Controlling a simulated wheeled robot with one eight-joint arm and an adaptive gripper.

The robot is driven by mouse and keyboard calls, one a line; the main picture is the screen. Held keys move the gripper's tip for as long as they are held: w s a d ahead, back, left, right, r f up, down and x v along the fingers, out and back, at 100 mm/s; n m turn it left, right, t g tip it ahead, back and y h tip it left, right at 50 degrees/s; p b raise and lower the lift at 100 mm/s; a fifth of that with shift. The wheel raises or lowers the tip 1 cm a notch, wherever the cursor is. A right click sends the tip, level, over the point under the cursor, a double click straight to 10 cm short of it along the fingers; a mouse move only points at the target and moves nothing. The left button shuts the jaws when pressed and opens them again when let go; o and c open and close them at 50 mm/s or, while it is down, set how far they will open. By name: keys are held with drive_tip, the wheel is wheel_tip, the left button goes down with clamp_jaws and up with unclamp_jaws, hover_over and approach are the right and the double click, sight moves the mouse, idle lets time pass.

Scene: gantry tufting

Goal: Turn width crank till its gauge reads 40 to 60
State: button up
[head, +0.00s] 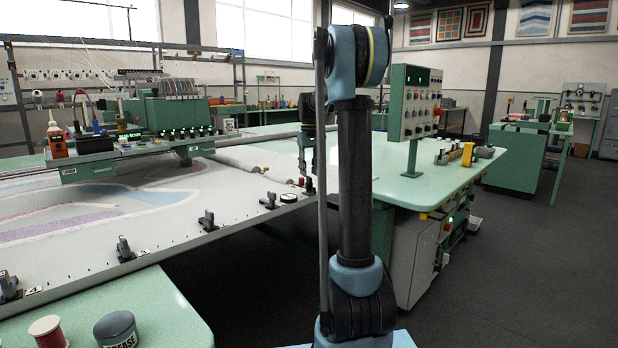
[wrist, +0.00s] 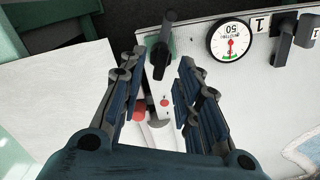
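The round white gauge (wrist: 230,40) has a red needle and digits that look like 50 at its top edge; its exact reading is too small to tell. It also shows on the frame edge in the head view (head: 288,198). Beside it in the wrist view, a black handle (wrist: 164,40) stands at a pale plate with a red dot (wrist: 164,102). A red knob (wrist: 138,109) is partly hidden by the left finger. Which part is the width crank is unclear. My gripper (wrist: 162,72) is open, its fingers either side of the plate. It hangs over the frame corner in the head view (head: 303,174).
Black clamps (head: 207,220) line the tufting frame's edge. A green tufting machine (head: 170,115) stands on the gantry behind. A control panel (head: 415,102) rises from the green table at right. Dark floor is open at far right.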

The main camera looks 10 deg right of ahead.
wheel_tip(320, 180, up, 9)
idle(0.4)
drive_tip(key=shift+r, duration=0.1)
